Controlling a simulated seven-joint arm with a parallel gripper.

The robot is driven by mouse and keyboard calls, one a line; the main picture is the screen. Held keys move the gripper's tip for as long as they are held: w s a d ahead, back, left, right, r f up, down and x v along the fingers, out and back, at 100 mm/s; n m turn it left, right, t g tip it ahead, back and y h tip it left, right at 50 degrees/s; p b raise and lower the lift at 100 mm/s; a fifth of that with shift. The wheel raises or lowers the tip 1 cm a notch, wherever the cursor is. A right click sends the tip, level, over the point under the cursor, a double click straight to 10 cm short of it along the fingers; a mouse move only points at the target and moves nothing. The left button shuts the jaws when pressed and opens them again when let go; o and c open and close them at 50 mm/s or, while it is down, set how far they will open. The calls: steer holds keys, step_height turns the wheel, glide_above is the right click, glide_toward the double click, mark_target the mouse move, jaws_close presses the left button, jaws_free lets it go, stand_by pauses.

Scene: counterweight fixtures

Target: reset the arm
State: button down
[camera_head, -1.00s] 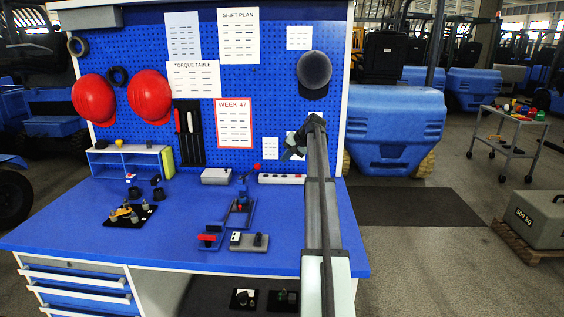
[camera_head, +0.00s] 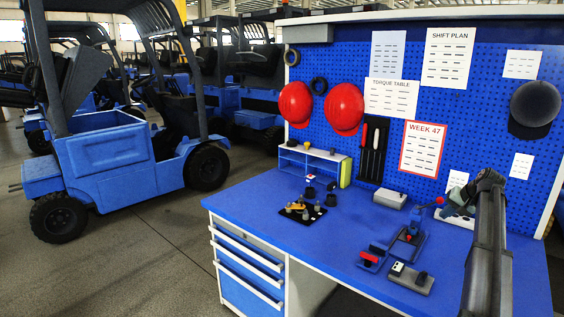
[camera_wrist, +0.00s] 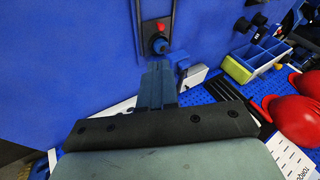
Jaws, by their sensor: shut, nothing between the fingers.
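My arm rises at the right of the head view, over the right part of the blue workbench (camera_head: 280,220). My gripper (camera_head: 455,205) is partly hidden beside the arm's end, in front of the pegboard. In the wrist view its two fingers (camera_wrist: 157,88) are together, with nothing between them. A fixture with a red knob (camera_wrist: 160,27) lies beyond the fingertips there. In the head view a blue lever fixture with a red knob (camera_head: 439,200) stands on the bench, left of my gripper and apart from it.
A black tray (camera_head: 302,212) with small parts is at left. Red helmets (camera_head: 343,109) hang on the pegboard. The bench between tray and fixtures is clear. A forklift (camera_head: 120,160) stands at far left.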

steer(key=s+a+f+n+g, duration=0.1)
steer(key=s+a+f+n, duration=0.3)
steer(key=a, duration=0.6)
steer(key=s+a+f+n+g, duration=0.1)
steer(key=a+f+n, duration=0.1)
steer(key=a+f, duration=0.5)
steer(key=s+a+f+n+g, duration=0.1)
steer(key=s+a+f+n, duration=0.2)
steer(key=a, duration=0.9)
steer(key=s+a+f+g, duration=0.1)
steer(key=s+a+f, duration=0.2)
steer(key=f, duration=0.5)
steer(key=s+a+f+g, duration=0.2)
steer(key=s+a+f, duration=0.15)
steer(key=f, duration=0.45)
steer(key=s+a+f+m+g, duration=0.15)
steer(key=s+a+f, duration=0.35)
steer(key=s+f, duration=0.5)
steer(key=s+a+f+g, duration=0.2)
steer(key=s+f, duration=0.4)
steer(key=s, duration=0.4)
steer(key=s+a+f+g+h, duration=0.1)
steer(key=s+a+f, duration=0.2)
steer(key=s+f, duration=0.4)
steer(key=s+a+f+g+h, duration=0.1)
steer(key=s+f, duration=0.5)
steer(key=s, duration=0.7)
steer(key=shift+a+f+g, duration=0.2)
steer(key=shift+a+g, duration=0.65)
steer(key=shift+a, duration=0.1)
